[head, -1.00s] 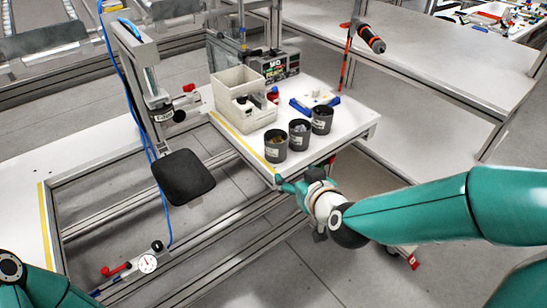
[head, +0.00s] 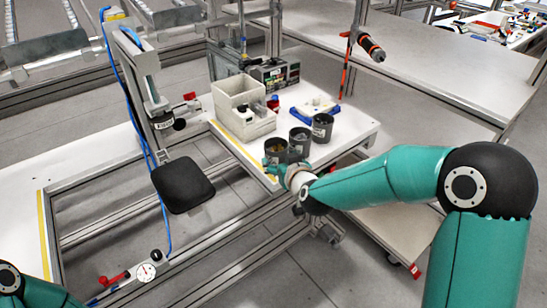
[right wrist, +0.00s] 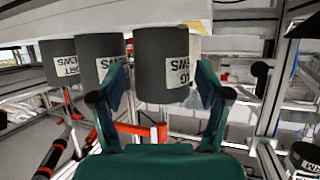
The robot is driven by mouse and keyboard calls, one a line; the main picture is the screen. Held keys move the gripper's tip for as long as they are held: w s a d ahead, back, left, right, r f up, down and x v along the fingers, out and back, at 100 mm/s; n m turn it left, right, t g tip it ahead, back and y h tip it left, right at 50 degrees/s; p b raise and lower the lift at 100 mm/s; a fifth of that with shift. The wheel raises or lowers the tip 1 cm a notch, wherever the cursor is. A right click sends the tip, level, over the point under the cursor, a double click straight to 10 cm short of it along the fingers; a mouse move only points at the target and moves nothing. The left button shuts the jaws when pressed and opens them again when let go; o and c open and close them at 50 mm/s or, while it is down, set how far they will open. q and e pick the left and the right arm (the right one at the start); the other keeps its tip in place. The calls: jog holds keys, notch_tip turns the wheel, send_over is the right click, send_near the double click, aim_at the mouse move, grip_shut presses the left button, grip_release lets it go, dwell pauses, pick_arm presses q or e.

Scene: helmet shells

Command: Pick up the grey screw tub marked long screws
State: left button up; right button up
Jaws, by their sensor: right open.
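Three dark grey screw tubs stand in a row near the front of the white table. The tub between my right gripper's fingers in the right wrist view (right wrist: 160,65) has a partly hidden label ending "NG" and "EWS", matching long screws. It is the leftmost tub in the head view (head: 275,147). My right gripper (head: 278,166) is open in front of it, with one finger on each side in the right wrist view (right wrist: 162,90); contact cannot be told. The middle tub (head: 299,141) and the short-screws tub (head: 322,127) stand beside it. My left gripper is out of view.
A beige bin (head: 244,110) stands behind the tubs to the left. A blue and white fixture (head: 314,109) lies behind them. A power screwdriver (head: 371,47) hangs at the upper right. The middle tub is close to one finger.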

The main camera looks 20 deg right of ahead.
aim_at(280, 159)
jog(key=x, duration=0.4)
jog(key=shift+f, duration=0.1)
jog(key=c, duration=1.1)
jog(key=shift+c, duration=0.2)
